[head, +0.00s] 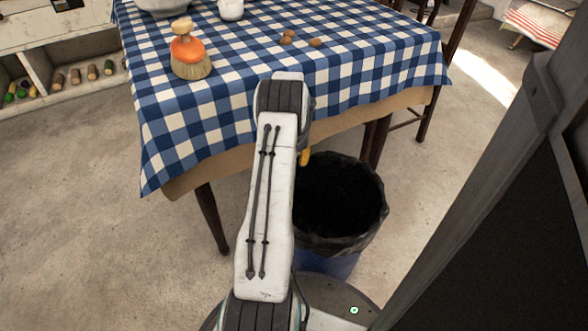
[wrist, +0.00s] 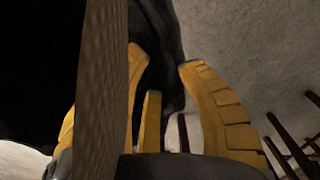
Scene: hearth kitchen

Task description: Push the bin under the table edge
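The bin (head: 330,262) is blue with a black liner folded over its rim. It stands upright on the floor in front of the table (head: 208,215), just right of my arm, its far rim close to the tablecloth's hanging edge. My gripper (wrist: 162,66) shows yellow fingers spread apart in the wrist view. Dark material, apparently the bin's liner (wrist: 165,30), shows between and beyond the fingertips; I cannot tell whether they touch it. In the head view my arm hides the gripper except for a yellow bit (head: 304,157) beside the bin's rim.
A brown textured strip (wrist: 100,90) covers part of the wrist view. A dark panel (head: 490,230) stands close on the right.

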